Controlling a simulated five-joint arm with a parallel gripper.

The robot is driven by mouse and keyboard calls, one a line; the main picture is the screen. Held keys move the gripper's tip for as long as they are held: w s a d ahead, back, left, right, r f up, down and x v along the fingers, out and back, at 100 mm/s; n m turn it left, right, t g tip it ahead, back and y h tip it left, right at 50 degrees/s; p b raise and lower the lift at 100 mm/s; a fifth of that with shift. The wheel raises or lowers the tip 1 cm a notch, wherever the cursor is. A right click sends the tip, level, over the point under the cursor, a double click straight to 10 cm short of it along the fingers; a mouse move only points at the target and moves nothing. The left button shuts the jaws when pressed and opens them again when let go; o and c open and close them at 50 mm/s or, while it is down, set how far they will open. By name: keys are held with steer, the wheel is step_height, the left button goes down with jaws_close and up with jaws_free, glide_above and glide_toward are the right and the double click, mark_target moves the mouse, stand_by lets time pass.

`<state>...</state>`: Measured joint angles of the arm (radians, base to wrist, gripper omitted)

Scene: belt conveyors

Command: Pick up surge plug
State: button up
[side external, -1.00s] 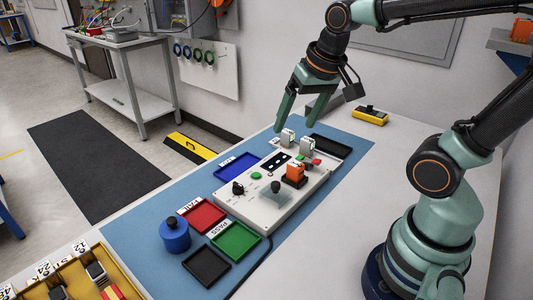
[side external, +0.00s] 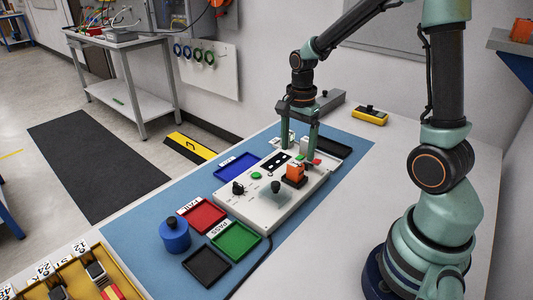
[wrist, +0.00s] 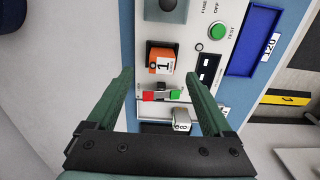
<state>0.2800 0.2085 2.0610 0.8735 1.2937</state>
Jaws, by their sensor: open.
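I cannot tell for sure which module is the surge plug. An orange module marked 1 (side external: 295,171) stands upright in a dark socket on the white test panel (side external: 254,205). It also shows in the wrist view (wrist: 160,62), just beyond the fingertips. A pale grey module (wrist: 181,121) lies nearer the palm, beside the right finger; one grey module shows behind the fingers in the side view (side external: 287,136). My gripper (side external: 298,156) points down over the panel's far end, open. In the wrist view its fingers (wrist: 158,76) straddle small red and green parts and hold nothing.
A blue tray (side external: 237,166), red tray (side external: 203,216) and green tray (side external: 236,240) lie left of and in front of the panel. A black tray (side external: 333,145) lies behind it. A blue knobbed cylinder (side external: 174,236) stands at front left.

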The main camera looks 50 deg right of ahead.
mark_target(296, 164)
steer(key=shift+w+d+f, duration=0.1)
steer(key=shift+w+f, duration=0.05)
steer(key=shift+f, duration=3.25)
steer(key=shift+c, duration=0.3)
jaws_close()
step_height(296, 164, up, 20)
